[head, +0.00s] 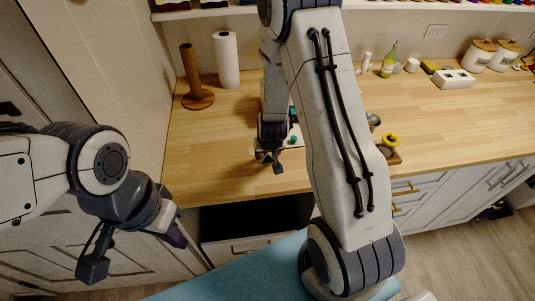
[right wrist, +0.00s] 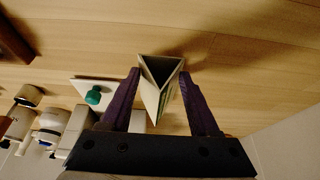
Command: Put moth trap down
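The moth trap (right wrist: 152,98) is a pale folded-card triangular prism with an open end, seen in the right wrist view. It sits between the purple fingers of my right gripper (right wrist: 160,78), whose tips meet its two sides. Wood counter lies close behind it with a shadow beside it; I cannot tell if it touches the wood. In the head view my right gripper (head: 271,152) is low over the counter, and the trap cannot be made out there. My left gripper (head: 177,235) hangs at the left, away from the counter; its finger gap does not show.
The wood counter (head: 230,150) has free room at the front left. A wooden holder (head: 195,90) and a paper roll (head: 227,60) stand at the back left. A white board with a teal knob (right wrist: 95,95) lies close to the trap. An open drawer (head: 250,245) is below.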

